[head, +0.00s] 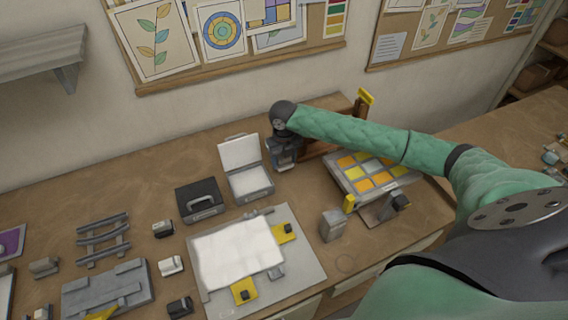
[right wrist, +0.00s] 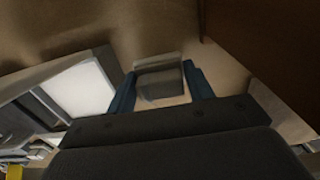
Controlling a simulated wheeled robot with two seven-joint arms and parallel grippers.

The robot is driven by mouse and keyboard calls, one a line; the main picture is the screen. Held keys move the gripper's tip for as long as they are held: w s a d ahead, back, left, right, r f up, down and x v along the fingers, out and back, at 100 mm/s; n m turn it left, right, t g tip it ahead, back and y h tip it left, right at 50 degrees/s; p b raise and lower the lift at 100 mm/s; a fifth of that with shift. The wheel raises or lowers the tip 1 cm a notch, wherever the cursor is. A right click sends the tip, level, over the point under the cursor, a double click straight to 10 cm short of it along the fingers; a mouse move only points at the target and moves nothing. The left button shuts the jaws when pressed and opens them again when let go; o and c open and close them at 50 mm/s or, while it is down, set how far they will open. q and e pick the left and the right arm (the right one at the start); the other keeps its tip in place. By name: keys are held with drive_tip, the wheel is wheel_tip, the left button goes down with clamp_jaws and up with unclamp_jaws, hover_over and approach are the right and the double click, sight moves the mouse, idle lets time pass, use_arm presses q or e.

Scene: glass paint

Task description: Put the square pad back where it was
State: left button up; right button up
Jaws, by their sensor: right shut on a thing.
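My right gripper (head: 285,160) is by the wall at the back of the table, just right of an open light case (head: 250,184), pointing down. In the right wrist view its blue fingers (right wrist: 160,92) are shut on a grey, squarish pad (right wrist: 159,79), which sits between the fingertips. The pad's underside is hidden, and I cannot tell whether it touches the table. In the head view the pad is not clear behind the gripper. My left gripper is not in view.
A grey board (head: 308,273) with a white sheet (head: 237,252) lies in front. A closed black case (head: 199,200) is left of the open one. A tray of yellow and orange squares (head: 394,187) and a grey block (head: 332,226) stand to the right. A brown wooden piece (head: 322,146) is beside the gripper.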

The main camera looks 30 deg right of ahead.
sight(284, 166)
wheel_tip(284, 166, down, 3)
drive_tip(key=shift+r+p, duration=0.1)
drive_tip(key=shift+p, duration=0.8)
drive_tip(key=shift+f, duration=0.4)
drive_tip(key=shift+f, duration=0.2)
drive_tip(key=o, duration=0.9)
drive_tip(key=shift+o, duration=0.2)
drive_tip(key=shift+r, duration=0.2)
